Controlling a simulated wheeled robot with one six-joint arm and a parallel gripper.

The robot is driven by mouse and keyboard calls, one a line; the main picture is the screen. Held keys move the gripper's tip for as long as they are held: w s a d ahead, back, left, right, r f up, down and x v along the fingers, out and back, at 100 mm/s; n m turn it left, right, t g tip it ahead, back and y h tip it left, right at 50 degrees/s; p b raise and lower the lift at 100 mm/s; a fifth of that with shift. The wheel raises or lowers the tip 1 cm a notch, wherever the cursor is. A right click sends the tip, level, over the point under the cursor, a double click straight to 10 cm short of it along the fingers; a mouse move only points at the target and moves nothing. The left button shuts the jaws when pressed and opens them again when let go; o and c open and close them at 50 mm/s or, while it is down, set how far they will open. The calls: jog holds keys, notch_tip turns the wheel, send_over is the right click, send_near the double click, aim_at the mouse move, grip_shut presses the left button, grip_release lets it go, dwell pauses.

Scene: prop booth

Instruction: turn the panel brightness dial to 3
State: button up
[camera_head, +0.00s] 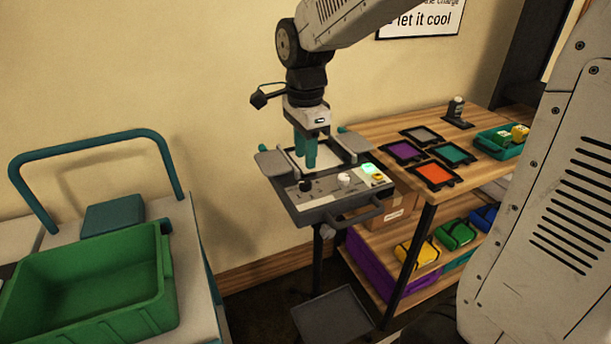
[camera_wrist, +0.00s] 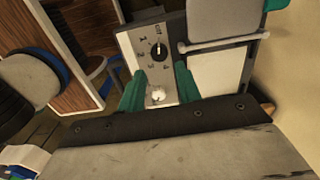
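A grey control panel (camera_head: 325,197) on a stand carries a black dial (camera_head: 305,186) and a white knob (camera_head: 344,179). In the wrist view the black dial (camera_wrist: 159,51) has a scale with numerals 1 to 4 and a word at one end. A pale mark on the dial points toward the word end, but is too small to read surely. Contact cannot be told.
The panel also has a lit green display (camera_head: 371,168), a yellow button (camera_head: 378,179) and a front handle (camera_head: 362,215). A wooden shelf unit (camera_head: 405,125) with coloured trays stands right. A green crate (camera_head: 88,290) on a cart is left. A wall is behind.

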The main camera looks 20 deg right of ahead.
aim_at(306, 181)
notch_tip(306, 181, down, 7)
jog(key=shift+r, duration=0.2)
jog(key=c, duration=0.7)
